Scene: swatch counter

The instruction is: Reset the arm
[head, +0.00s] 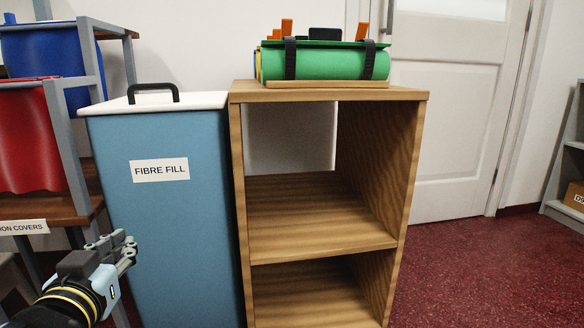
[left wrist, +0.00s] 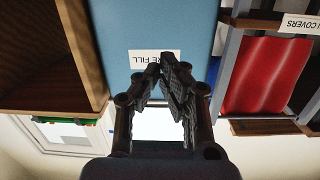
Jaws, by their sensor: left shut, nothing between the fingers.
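My left gripper (head: 124,246) is in the lower left of the head view, in front of the blue bin (head: 165,240) labelled FIBRE FILL. Its fingers are shut and empty. In the left wrist view, which is upside down, the shut fingers (left wrist: 170,62) overlap part of the bin's label (left wrist: 140,58). I cannot tell whether the fingers touch the bin. My right gripper is not in view.
A wooden shelf unit (head: 238,150) with empty compartments stands right of the bin. A green roll (head: 335,66) with black straps lies on top. At left, a grey-framed rack holds red (head: 25,140) and blue (head: 45,50) items. Red floor (head: 460,265) is clear at right.

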